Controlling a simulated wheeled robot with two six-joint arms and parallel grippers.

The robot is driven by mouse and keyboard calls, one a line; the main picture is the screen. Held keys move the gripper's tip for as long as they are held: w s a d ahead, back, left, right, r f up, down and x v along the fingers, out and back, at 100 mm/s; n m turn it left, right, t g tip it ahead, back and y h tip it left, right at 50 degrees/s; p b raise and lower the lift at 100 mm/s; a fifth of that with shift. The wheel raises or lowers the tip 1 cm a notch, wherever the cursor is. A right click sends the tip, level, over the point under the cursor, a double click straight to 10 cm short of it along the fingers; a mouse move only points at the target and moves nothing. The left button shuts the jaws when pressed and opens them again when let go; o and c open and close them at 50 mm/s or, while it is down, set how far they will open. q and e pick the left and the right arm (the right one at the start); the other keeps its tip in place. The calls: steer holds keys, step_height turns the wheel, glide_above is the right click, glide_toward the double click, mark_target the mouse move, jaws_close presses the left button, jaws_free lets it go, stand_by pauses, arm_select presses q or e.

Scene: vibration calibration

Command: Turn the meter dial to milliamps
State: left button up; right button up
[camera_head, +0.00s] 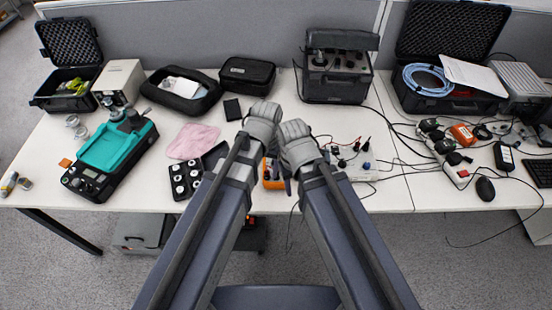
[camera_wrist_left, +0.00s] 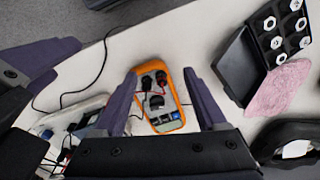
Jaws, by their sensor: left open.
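The orange multimeter (camera_head: 267,183) is mostly hidden behind my arms in the head view. It shows clearly in the left wrist view (camera_wrist_left: 178,108), with a dark round dial (camera_wrist_left: 156,101), plugged leads at one end and a small display at the other. The dial's setting is too small to read. My left gripper (camera_wrist_left: 159,73) is open, its two purple fingers on either side of the meter in that view, with nothing held. I cannot tell its height above the meter. My right gripper (camera_head: 287,172) is close beside it, its jaws unclear; part of it shows at the left wrist view's left edge.
A black case of white discs (camera_head: 180,178) and a pink cloth (camera_head: 193,141) lie left of the meter. A white board with leads (camera_head: 352,160) is on its right. The table's front edge is close to the meter.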

arm_select(q)
steer(key=shift+n+h, duration=0.4)
steer(key=shift+n, duration=0.1)
steer(key=w+d, duration=0.1)
steer(key=w, duration=0.2)
steer(key=w+d, duration=0.1)
steer(key=w, duration=0.2)
steer(key=w+d+f, duration=0.1)
steer(key=w, duration=0.3)
steer(key=shift+d+b, duration=0.4)
step_height(320, 180, down, 8)
steer(key=b, duration=0.8)
steer(key=shift+r, duration=0.1)
jaws_close()
